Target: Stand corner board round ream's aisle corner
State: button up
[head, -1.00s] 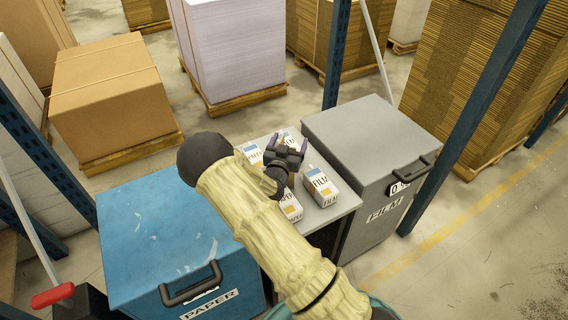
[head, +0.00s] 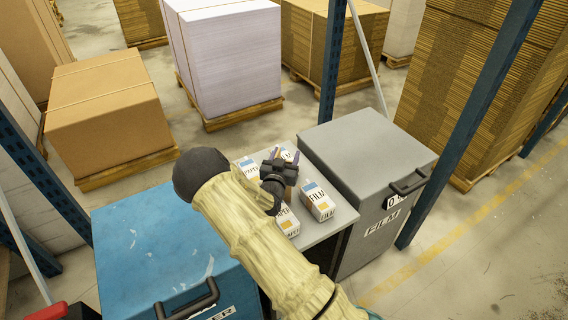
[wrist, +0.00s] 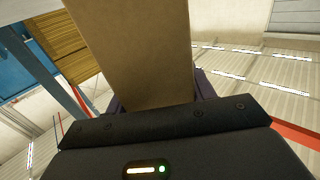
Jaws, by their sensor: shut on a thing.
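My gripper (head: 285,156) is over the grey table between the two bins. It is shut on a brown cardboard piece, probably the corner board (wrist: 135,50), which fills the middle of the wrist view between the purple fingers. In the head view the board is mostly hidden by my gripper. A tall white paper stack (head: 225,60), possibly the ream, stands on a wooden pallet behind the table, apart from my gripper. Small cartons marked PAPER (head: 287,221) and FILM (head: 317,201) stand on the table around my gripper.
A blue PAPER bin (head: 150,245) is left of the table and a grey FILM bin (head: 365,150) right. A brown carton (head: 105,105) on a pallet is at left. Blue rack posts (head: 470,120) rise at the sides. Bare floor (head: 480,260) lies at right.

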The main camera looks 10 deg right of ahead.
notch_tip(320, 180, up, 10)
jog(key=b, duration=0.1)
jog(key=shift+f, duration=0.2)
dwell(0.6)
jog(key=shift+r+p, duration=0.65)
jog(key=shift+r, duration=0.2)
